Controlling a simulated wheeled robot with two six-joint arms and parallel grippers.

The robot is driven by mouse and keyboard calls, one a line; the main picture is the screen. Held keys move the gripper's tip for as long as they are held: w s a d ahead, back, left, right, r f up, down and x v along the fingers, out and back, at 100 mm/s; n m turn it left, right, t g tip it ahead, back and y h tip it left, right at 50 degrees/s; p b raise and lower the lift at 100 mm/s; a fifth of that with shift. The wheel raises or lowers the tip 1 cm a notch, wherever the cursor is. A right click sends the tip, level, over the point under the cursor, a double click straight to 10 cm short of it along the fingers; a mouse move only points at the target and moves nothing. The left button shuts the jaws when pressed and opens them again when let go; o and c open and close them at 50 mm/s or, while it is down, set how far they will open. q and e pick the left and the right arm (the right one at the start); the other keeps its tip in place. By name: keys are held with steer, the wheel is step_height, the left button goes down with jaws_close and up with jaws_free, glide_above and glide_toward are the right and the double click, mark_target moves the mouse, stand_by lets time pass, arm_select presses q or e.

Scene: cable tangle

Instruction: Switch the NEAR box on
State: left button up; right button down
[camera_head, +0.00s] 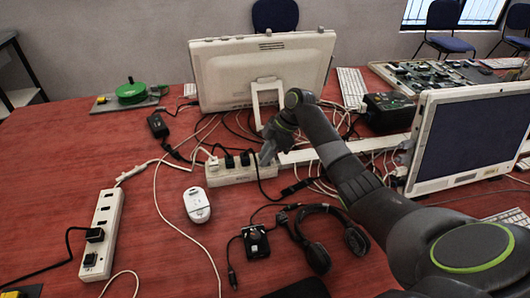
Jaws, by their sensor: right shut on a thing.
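Two white socket boxes lie on the red table. One box (102,235) is at the left, nearer to me, with black plugs (93,236) in its lower part. The other box (239,174) lies across the middle, farther back, with a white plug (212,164) and black plugs (229,161) along its top. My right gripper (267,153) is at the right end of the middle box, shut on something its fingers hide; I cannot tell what. Neither box's switch can be made out. My left gripper is not in view.
A white mouse-like device (197,204), a small black box (255,243) and black headphones (319,240) lie in front of the middle box. Loose cables cross the table. A monitor (262,72) stands behind, another screen (473,137) at right.

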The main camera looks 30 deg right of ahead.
steer(key=shift+d+f+y, duration=0.1)
steer(key=shift+d+y, duration=0.15)
steer(key=shift+y, duration=0.55)
steer(key=shift+s+t+y+b, duration=0.1)
steer(key=shift+t+y+b, duration=0.2)
steer(key=shift+y, duration=0.2)
steer(key=c, duration=1.3)
jaws_free()
steer(key=shift+d, duration=0.1)
steer(key=b+v, duration=0.1)
steer(key=v, duration=1.6)
steer(key=shift+s+d+r, duration=0.1)
steer(key=shift+r, duration=0.1)
